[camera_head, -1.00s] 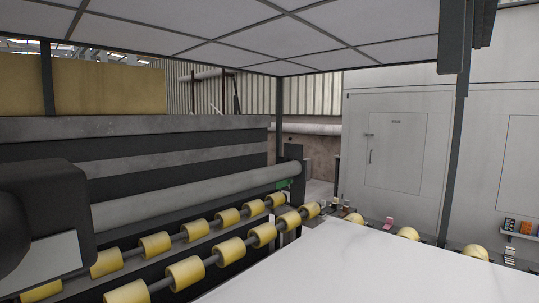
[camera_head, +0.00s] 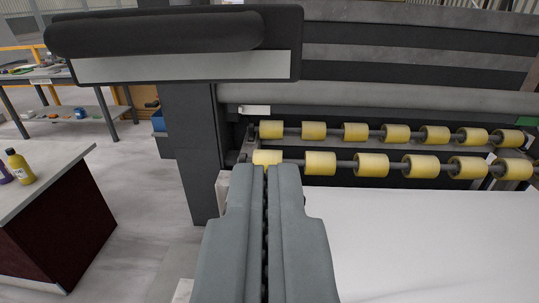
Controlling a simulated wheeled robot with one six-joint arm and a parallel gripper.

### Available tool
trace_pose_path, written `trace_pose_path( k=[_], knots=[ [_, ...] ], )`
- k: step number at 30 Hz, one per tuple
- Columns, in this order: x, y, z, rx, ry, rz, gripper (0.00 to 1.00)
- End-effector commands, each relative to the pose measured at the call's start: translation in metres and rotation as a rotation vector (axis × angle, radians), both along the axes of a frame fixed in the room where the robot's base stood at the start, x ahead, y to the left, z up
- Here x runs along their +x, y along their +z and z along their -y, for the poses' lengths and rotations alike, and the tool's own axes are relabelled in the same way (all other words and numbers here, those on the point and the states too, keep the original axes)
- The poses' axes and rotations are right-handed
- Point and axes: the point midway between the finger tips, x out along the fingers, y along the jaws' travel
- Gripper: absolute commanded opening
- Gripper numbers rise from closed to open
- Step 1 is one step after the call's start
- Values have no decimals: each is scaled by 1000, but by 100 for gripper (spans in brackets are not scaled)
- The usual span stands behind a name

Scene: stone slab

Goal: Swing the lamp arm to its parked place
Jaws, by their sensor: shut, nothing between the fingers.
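The lamp is a dark, long, rounded bar (camera_head: 160,35) with a pale flat panel (camera_head: 185,67) along its lower front. It spans the upper left of the view, in front of a dark upright post (camera_head: 190,150). I cannot make out the joint of its arm or a marked parked place. My grey gripper (camera_head: 265,170) reaches up from the bottom middle, its two fingers shut together and empty. Its tips are below the lamp in the picture and show no contact with it.
A white slab (camera_head: 430,240) lies to the right, with rows of yellow rollers (camera_head: 365,164) behind it. A dark red cabinet with a grey top (camera_head: 50,185) stands at left, holding a yellow bottle (camera_head: 19,167). A workbench (camera_head: 60,75) stands farther back. Floor is clear between.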

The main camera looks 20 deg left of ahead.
Motion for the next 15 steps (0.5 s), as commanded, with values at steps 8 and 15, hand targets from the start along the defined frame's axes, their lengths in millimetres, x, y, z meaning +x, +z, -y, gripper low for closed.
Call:
trace_pose_path(
  k=[8, 15],
  knots=[
    [46, 0, -18, 1, 4, 0, 0],
    [85, 0, -32, 1, 3, -1, 0]
  ],
)
